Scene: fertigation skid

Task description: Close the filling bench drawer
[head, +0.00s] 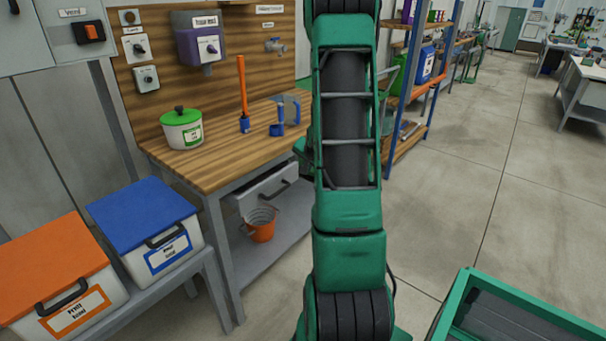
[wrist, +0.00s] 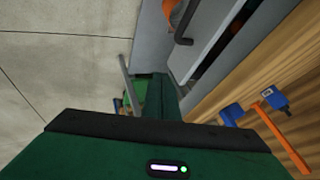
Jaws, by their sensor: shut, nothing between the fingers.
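The filling bench (head: 225,145) has a wooden top on a grey frame. Its grey drawer (head: 266,193) hangs under the top and is partly pulled out, with a dark bar handle (head: 279,188) on its front. In the wrist view the drawer (wrist: 205,38) shows at the top, its handle (wrist: 183,24) outward and a dark gap between its front and the wooden top. My gripper (wrist: 160,128) fills the bottom of the wrist view, near the bench's front edge. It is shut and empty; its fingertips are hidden. In the head view my arm hides most of it.
An orange bucket (head: 261,225) sits on the shelf below the drawer. A green-lidded pot (head: 182,130) and an orange-handled tool (head: 243,95) stand on the bench. Lidded bins are at left, a blue-post rack (head: 412,80) behind my arm.

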